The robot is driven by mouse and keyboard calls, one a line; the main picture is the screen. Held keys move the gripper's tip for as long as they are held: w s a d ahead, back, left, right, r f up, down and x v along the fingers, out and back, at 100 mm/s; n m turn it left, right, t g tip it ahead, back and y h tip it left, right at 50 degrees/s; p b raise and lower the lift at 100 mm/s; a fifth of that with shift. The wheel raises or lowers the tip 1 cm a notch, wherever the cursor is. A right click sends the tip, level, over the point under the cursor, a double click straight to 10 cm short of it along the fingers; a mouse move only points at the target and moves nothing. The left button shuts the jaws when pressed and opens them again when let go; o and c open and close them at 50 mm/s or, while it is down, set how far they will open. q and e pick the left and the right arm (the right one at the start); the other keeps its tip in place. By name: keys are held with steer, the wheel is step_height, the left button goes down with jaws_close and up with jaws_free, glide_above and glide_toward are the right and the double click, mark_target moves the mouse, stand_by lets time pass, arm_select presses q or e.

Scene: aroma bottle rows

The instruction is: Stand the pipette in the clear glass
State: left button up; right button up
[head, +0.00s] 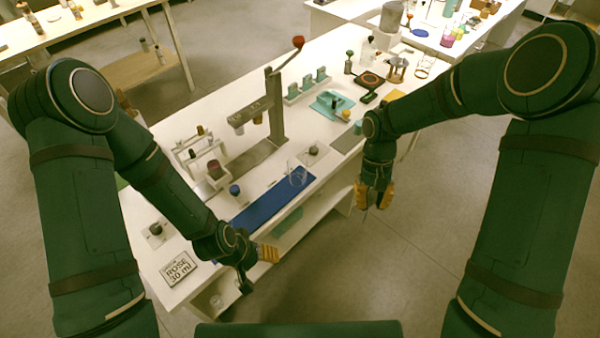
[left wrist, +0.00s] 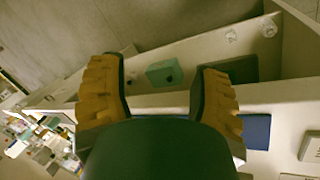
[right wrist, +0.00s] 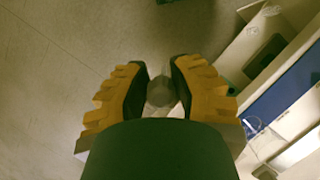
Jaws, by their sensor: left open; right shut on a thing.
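A clear glass (head: 297,177) stands at the right end of the blue mat (head: 262,205) on the bench. It also shows faintly in the right wrist view (right wrist: 254,128), beside the blue mat. My right gripper (head: 375,196) is to the right of the glass, past the bench's front edge. It is shut on a small greyish, see-through bulb, taken as the pipette (right wrist: 160,92). A thin tip of it shows below the fingers in the head view; the rest is hidden. My left gripper (head: 257,268) is open and empty off the front edge at the left.
A sign reading ROSE 30 ml (head: 178,268) stands at the bench's near left corner. A blue-capped bottle (head: 235,190) and a press with a red knob (head: 275,105) stand behind the mat. A teal box (left wrist: 164,73) sits on the shelf below.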

arm_select(q)
steer(key=shift+c, duration=0.4)
steer(key=shift+c, duration=1.2)
steer(key=shift+s, duration=0.1)
